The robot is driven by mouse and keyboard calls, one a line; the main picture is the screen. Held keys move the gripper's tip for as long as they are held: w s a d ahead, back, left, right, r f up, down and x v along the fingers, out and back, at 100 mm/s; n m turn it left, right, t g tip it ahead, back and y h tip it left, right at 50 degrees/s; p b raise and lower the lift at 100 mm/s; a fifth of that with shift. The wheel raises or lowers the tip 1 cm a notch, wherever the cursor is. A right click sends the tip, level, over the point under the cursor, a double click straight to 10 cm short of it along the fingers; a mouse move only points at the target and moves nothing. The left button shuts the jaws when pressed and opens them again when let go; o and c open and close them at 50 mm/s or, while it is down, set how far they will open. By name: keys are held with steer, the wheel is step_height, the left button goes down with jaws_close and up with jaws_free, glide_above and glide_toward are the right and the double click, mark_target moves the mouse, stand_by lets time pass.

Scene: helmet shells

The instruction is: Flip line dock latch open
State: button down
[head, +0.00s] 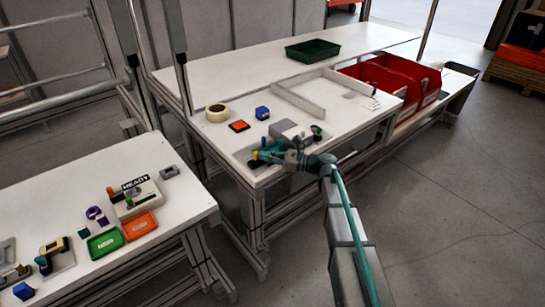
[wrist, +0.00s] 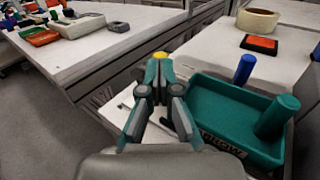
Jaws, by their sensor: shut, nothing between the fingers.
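My gripper (head: 268,157) is over the near left corner of the middle table in the head view. In the wrist view my gripper's fingers (wrist: 159,82) are closed together with nothing between them. A small yellow tip (wrist: 160,55) shows just beyond the fingertips; it also shows in the head view (head: 255,155). I cannot tell whether the fingers touch it or whether it belongs to the latch. A teal tray-like fixture (wrist: 218,112) with a partly visible label is right of the fingers. An upright blue peg (wrist: 244,69) and a thick green cylinder (wrist: 277,116) stand at it.
A grey block (head: 290,130), orange pad (head: 239,126), blue block (head: 262,113) and tape roll (head: 217,112) are on the same table. A dark green tray (head: 312,50) is farther back. Red bins (head: 395,80) stand right. The left table (head: 150,160) carries a "READY" box (head: 136,196).

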stand_by(0.3)
steer(key=shift+s+a+p, duration=0.3)
steer(key=shift+s+a, duration=0.4)
steer(key=shift+a, duration=0.1)
steer(key=shift+d, duration=0.1)
steer(key=v, duration=1.4)
steer(key=shift+b, duration=0.3)
steer(key=shift+w, duration=0.1)
